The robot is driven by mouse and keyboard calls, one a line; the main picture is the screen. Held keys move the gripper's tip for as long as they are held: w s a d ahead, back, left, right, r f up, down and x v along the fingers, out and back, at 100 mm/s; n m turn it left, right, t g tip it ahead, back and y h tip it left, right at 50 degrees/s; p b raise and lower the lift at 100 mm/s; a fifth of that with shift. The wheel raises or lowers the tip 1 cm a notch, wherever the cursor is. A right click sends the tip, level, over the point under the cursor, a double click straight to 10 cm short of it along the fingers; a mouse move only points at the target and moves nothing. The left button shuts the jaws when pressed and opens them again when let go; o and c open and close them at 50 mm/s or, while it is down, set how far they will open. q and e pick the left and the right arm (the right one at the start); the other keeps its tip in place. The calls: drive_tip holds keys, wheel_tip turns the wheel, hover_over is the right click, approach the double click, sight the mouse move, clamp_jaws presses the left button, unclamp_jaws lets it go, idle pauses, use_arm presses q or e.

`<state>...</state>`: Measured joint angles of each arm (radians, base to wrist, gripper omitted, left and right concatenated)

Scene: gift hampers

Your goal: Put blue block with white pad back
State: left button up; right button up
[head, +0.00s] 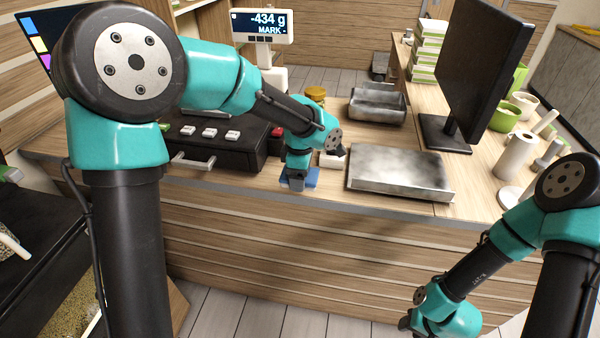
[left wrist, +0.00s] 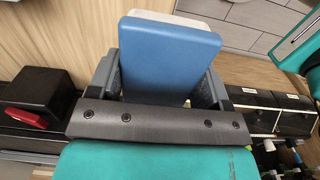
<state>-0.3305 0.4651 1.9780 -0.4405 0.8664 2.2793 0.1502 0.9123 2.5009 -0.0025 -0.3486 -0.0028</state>
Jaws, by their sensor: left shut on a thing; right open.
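The blue block (head: 314,178) is at the front edge of the wooden counter (head: 240,186), beside the metal scale plate. Whether the block touches the counter I cannot tell. My right gripper (head: 406,325) is open, low in front of the counter, with its fingertips partly hidden.
The metal scale plate (head: 400,168) lies right of the block; a small white item (head: 333,160) sits between them. A black cash drawer (head: 215,145) is at left. A monitor (head: 485,65), metal trays (head: 377,105) and a paper roll (head: 515,155) stand further back. The display (head: 263,25) reads -434 g.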

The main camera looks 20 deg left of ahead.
use_arm(q)
drive_tip(key=w, duration=0.2)
drive_tip(key=w+a, duration=0.1)
drive_tip(key=w, duration=0.1)
drive_tip(key=shift+w+f, duration=0.1)
drive_tip(key=shift+f, duration=0.1)
drive_tip(key=shift+w+a+f, duration=0.2)
drive_tip(key=shift+w+f, duration=0.05)
drive_tip(key=shift+w, duration=0.2)
drive_tip(key=shift+f, duration=1.55)
drive_tip(key=shift+s+f, duration=0.1)
drive_tip(key=shift+f, duration=0.05)
drive_tip(key=o, duration=1)
drive_tip(key=shift+c, duration=0.2)
wheel_tip(320, 180, up, 12)
